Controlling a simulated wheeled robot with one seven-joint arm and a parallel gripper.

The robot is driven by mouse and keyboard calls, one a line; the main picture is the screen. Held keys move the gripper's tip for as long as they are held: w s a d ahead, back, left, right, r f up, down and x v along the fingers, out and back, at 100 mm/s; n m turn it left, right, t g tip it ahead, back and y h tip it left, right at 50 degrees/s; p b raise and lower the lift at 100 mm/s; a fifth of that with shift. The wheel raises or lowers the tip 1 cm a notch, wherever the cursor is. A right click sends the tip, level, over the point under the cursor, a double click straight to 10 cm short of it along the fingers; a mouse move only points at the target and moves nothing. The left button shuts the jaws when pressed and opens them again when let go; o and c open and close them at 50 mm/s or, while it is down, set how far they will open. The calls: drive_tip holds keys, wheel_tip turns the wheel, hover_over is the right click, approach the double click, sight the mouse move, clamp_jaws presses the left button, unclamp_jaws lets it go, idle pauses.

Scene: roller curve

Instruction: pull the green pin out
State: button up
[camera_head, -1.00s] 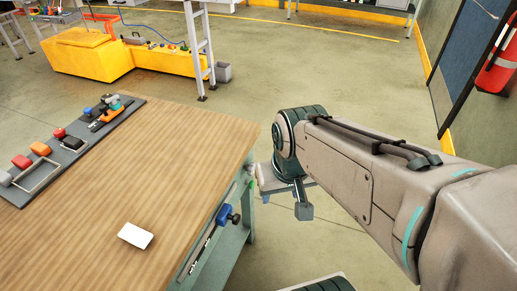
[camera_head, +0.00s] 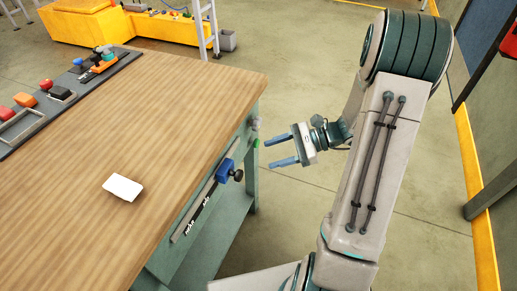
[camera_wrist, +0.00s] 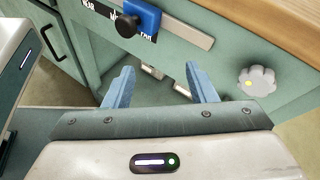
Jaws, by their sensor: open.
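The green pin (camera_head: 256,143) is a small green spot on the side of the workbench, near its far right corner, just below a pale grey knob (camera_head: 255,123). I cannot make out the pin in the wrist view. My gripper (camera_head: 269,153) is open and empty, with its two blue fingers pointing left at the bench side. The fingertips are close to the pin, and I cannot tell if they touch anything. In the wrist view, the open fingers (camera_wrist: 160,72) lie before the green-grey bench side, with the lobed grey knob (camera_wrist: 256,80) to their right.
A blue slider (camera_head: 224,170) with a black knob (camera_head: 238,175) sits on a rail along the bench side. The bench top (camera_head: 170,120) holds a white card (camera_head: 122,187) and a dark tray (camera_head: 62,98) with coloured parts. The floor to the right is open.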

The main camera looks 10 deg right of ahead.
sight(258, 144)
drive_tip(key=w+d+f+m+t+y+b, duration=0.1)
drive_tip(key=w+d+f+m+t+b, duration=0.15)
drive_tip(key=d+f+m+t, duration=0.2)
drive_tip(key=w+d+f+m+t+b, duration=0.1)
drive_tip(key=w+d+f+m+t, duration=0.25)
drive_tip(key=d+f, duration=0.2)
drive_tip(key=x, duration=1.4)
drive_tip(key=shift+f+m+t+b, duration=0.3)
drive_tip(key=shift+b, duration=0.05)
drive_tip(key=shift+s, duration=0.1)
drive_tip(key=c, duration=1.1)
clamp_jaws()
